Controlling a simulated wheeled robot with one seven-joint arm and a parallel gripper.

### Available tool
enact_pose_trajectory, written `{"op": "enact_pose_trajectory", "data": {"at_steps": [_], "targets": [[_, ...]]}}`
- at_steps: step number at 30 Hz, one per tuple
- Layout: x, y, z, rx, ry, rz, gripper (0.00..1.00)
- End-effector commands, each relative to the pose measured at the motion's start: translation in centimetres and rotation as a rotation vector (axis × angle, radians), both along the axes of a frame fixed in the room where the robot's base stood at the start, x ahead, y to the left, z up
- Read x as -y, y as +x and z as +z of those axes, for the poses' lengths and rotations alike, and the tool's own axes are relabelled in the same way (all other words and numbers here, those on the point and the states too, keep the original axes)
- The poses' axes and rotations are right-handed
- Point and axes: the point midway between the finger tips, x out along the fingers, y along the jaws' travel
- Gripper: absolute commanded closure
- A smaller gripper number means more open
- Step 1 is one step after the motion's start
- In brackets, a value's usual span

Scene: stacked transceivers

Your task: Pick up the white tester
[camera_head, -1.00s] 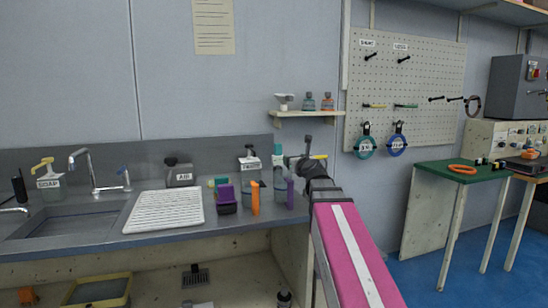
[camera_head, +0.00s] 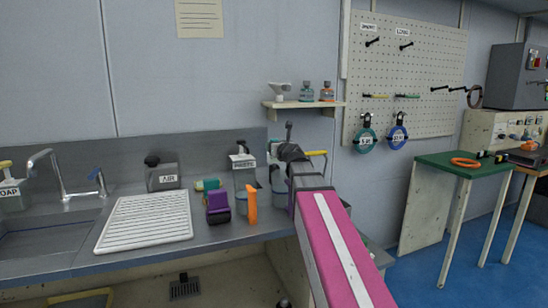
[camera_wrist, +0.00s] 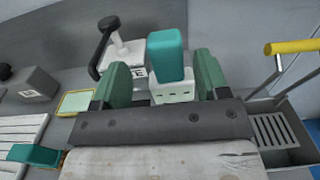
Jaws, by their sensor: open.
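In the wrist view, a small block with a white lower body and a teal upper part (camera_wrist: 170,62) stands upright. It appears to be the white tester, though I cannot be sure. My gripper (camera_wrist: 162,72) is open, with one green finger on each side of the block. I cannot tell whether either finger touches it. The foot of the block is hidden behind the gripper's dark front bar. In the head view my arm reaches to the back right of the counter and covers this spot.
A yellow-handled bar (camera_wrist: 290,46) is at right. On the counter are a purple holder (camera_head: 218,208), an orange piece (camera_head: 252,206), an AIR box (camera_head: 162,176) and a white drainer (camera_head: 145,220). A shelf (camera_head: 303,105) hangs above.

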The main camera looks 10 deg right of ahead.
Motion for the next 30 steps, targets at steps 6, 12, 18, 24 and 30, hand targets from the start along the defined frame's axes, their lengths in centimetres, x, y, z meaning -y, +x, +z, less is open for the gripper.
{"op": "enact_pose_trajectory", "data": {"at_steps": [6,12,18,24,30], "targets": [[-0.2,1.6,0.1,0.000,0.000,0.000,0.32],[-0.2,4.2,0.4,0.000,0.000,0.000,0.32],[-0.5,6.3,0.4,-0.001,0.000,0.000,0.32],[-0.6,6.2,0.4,0.000,0.000,0.000,0.32],[-0.6,6.2,0.4,0.000,0.000,0.000,0.86]]}}
